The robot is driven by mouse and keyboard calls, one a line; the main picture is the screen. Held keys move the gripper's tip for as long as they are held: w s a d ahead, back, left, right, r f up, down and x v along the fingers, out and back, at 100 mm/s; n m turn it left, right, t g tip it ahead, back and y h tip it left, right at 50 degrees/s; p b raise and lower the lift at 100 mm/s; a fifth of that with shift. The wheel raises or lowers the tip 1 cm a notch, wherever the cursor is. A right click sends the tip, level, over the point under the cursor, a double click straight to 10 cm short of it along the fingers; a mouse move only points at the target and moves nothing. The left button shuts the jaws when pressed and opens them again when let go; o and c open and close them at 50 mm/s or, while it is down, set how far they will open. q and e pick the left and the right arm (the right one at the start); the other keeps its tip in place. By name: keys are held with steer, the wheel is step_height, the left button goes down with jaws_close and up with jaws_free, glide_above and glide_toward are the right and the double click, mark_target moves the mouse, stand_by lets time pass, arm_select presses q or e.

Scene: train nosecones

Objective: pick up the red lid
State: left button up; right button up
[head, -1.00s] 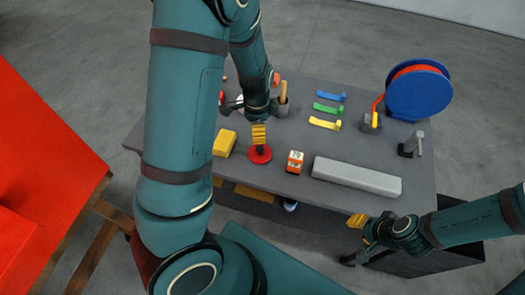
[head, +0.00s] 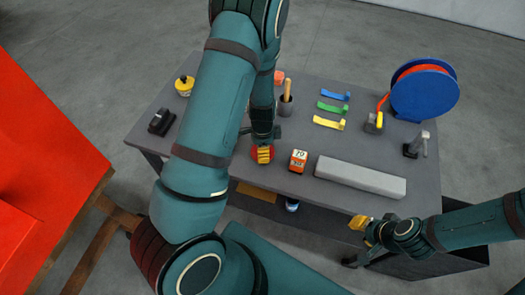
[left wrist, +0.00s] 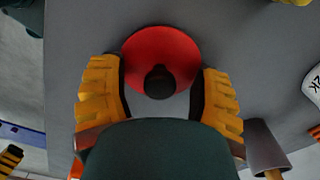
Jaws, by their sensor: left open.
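The red lid (left wrist: 160,48) is a round disc with a black knob (left wrist: 159,82), lying on the grey table. In the left wrist view the knob sits between my two yellow-padded left fingers, with a gap on each side. My left gripper (left wrist: 160,78) is open over the near part of the lid. In the head view my left gripper (head: 264,154) covers much of the lid (head: 253,152), and only its edges show. My right gripper (head: 354,240) is off the table's front right edge; its opening is unclear.
The grey table (head: 320,205) holds an orange-and-white box (head: 298,160) and a long grey bar (head: 360,177) to the right of the lid. A grey cup with a wooden handle (head: 286,100) stands behind. A black tool (head: 161,121) and yellow-topped jar (head: 184,86) are at left.

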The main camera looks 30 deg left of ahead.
arm_select(q)
jaws_close()
steer(key=shift+r, duration=0.1)
